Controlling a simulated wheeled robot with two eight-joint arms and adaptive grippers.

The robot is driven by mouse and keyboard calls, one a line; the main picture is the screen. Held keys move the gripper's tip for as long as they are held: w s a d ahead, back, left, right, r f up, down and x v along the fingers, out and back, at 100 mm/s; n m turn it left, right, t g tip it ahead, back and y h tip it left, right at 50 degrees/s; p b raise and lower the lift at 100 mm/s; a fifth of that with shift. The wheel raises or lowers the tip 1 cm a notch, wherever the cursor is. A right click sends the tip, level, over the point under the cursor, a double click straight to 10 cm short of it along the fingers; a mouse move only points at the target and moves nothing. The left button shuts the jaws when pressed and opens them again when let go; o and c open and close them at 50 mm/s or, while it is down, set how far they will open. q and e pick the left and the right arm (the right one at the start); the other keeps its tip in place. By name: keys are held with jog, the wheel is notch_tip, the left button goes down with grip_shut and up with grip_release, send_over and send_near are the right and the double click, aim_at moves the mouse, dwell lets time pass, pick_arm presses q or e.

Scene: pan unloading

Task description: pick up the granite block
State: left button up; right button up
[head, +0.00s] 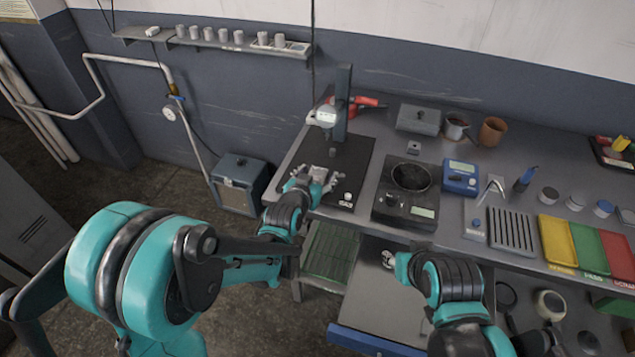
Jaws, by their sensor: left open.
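My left gripper (320,178) is open over the front left of a dark flat plate (352,165), which carries an upright stand with a dial gauge (327,116). A small pale grey shape shows between its fingers; I cannot tell whether it is the granite block or part of the gripper. A grey block-like thing with a knob on top (418,119) stands at the back of the bench, apart from both grippers; I cannot tell if it is granite. My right gripper (388,259) is low, by the bench's front edge above an open drawer, and its fingers are too small to read.
Right of the plate is a black scale with a round dark pan (410,177), then a blue meter (460,178). A dark cup (455,128), a brown pot (493,131) and coloured trays (556,242) stand further right. An open blue-fronted drawer (375,340) juts out below.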

pick_arm(q)
jog(key=c, duration=1.5)
grip_shut()
jog(key=shift+r, duration=0.15)
